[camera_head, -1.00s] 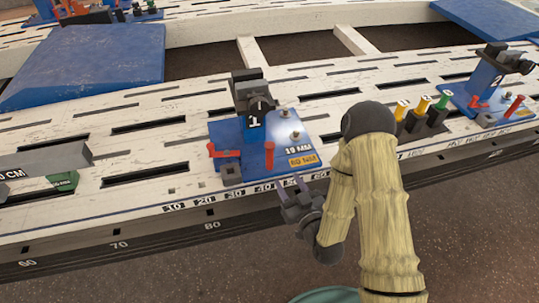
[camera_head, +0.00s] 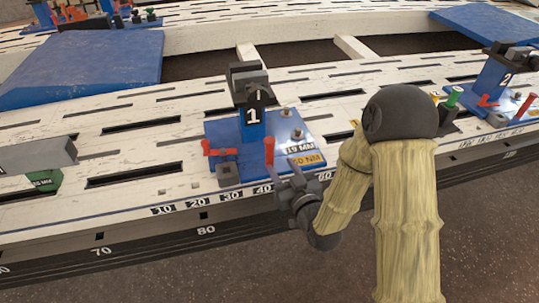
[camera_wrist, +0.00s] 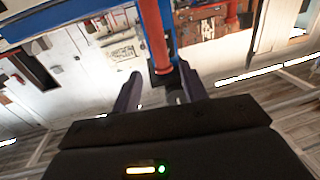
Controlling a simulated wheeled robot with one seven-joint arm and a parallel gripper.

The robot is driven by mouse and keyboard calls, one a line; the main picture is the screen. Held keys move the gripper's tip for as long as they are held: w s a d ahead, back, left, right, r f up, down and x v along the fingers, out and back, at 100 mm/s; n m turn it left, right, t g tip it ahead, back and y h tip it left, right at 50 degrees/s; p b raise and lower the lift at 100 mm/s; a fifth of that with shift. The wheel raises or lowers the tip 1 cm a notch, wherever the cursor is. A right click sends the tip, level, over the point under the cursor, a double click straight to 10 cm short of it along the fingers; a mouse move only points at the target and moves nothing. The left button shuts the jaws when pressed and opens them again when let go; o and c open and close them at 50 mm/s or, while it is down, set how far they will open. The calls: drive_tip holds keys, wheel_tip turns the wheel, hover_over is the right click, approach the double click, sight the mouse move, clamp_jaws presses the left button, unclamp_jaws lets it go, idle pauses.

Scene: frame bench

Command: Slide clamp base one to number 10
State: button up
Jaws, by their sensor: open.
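Clamp base one is a blue plate (camera_head: 225,135) with an upright post marked 1 (camera_head: 253,118). It sits on the white slotted bench beam, its front edge behind the marks from about 30 to 60. Number 10 (camera_head: 162,211) lies to its left on the front edge strip. A red upright handle (camera_head: 269,151) stands at the plate's front. My gripper (camera_head: 285,174) is open just in front of this handle. In the wrist view the red handle (camera_wrist: 157,40) rises beyond and between the spread fingertips of my gripper (camera_wrist: 160,75). Contact cannot be told.
A grey block with a green end (camera_head: 45,180) lies on the beam at the left. Clamp base two (camera_head: 492,85) and a green-topped peg (camera_head: 454,96) stand to the right. The beam between the grey block and clamp base one is clear.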

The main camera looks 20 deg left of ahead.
sight(271, 151)
drive_tip(key=b+x, duration=0.2)
drive_tip(key=x, duration=0.7)
drive_tip(key=shift+b, duration=0.3)
clamp_jaws()
